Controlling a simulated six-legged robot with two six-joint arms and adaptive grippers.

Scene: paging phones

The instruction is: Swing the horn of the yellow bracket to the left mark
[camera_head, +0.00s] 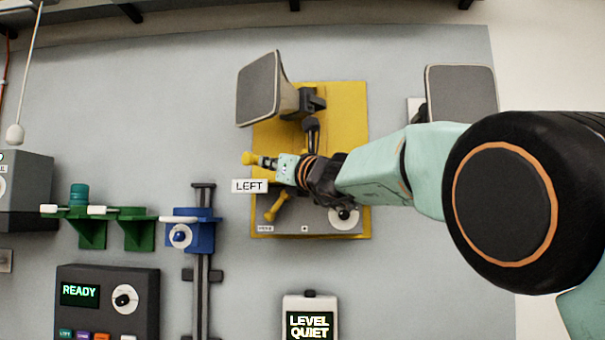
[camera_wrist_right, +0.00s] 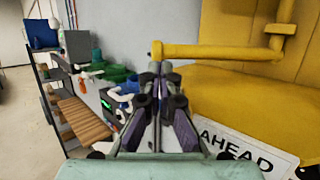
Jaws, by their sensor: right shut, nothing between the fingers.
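The yellow bracket's back plate (camera_head: 348,105) is on the grey wall in the head view. Its horn (camera_head: 262,90), with a grey square mouth and beige sides, points left at the plate's upper left. The white LEFT mark (camera_head: 249,186) is below the horn. My right gripper (camera_head: 268,162) reaches in from the right across the plate, shut and empty, its tips beside a yellow knob (camera_head: 249,158). In the right wrist view the shut fingertips (camera_wrist_right: 157,68) are just below the end of a yellow bar (camera_wrist_right: 215,53); I cannot tell whether they touch. An AHEAD label (camera_wrist_right: 238,150) shows there. My left gripper is out of view.
A second horn (camera_head: 460,88) is at the upper right, near my arm. Below the bracket is a LEVEL QUIET display (camera_head: 310,325). Green brackets (camera_head: 137,232), a blue bracket (camera_head: 190,232) and a READY box (camera_head: 108,300) are to the left. A second yellow handle (camera_head: 275,207) is below my gripper.

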